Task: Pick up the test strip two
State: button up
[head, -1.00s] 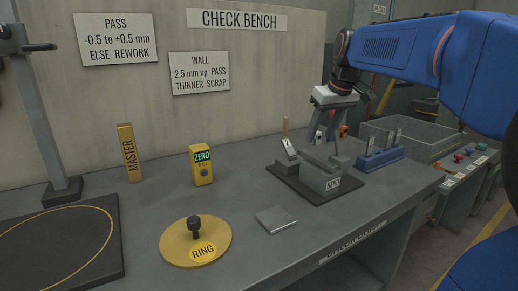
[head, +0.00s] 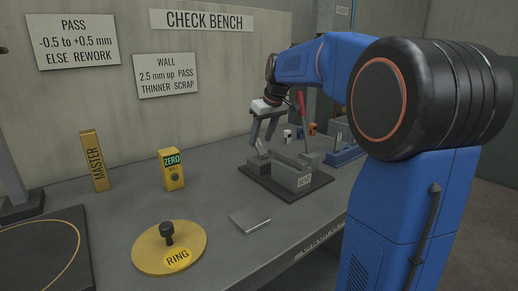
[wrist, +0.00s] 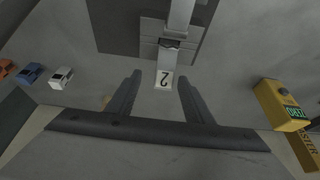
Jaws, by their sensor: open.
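Test strip two shows in the wrist view as a pale tag marked 2 (wrist: 164,80), beside a grey metal fixture. In the head view, a small strip end (head: 260,147) stands at the back left of the fixture marked BEND (head: 305,182), partly hidden; its number cannot be read there. My gripper (head: 262,141) is open above the back left of this fixture. In the wrist view, my two fingers (wrist: 160,78) point toward the tag, one on each side. No contact is visible.
A blue rack (head: 345,156) stands right of the fixture. A flat metal plate (head: 250,220), the yellow RING disc (head: 195,243), yellow ZERO box (head: 172,171) and MASTER block (head: 94,160) lie left of it. Small white (wrist: 61,77), blue and orange items stand nearby.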

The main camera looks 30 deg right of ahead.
jog(key=shift+x, duration=1.25)
jog(key=shift+s+a+x, duration=0.1)
jog(key=shift+a+x, duration=0.05)
jog(key=shift+x, duration=1.15)
jog(key=shift+s+a+x, duration=0.1)
jog(key=shift+a+x, duration=0.1)
jog(key=shift+x, duration=1.15)
grip_shut()
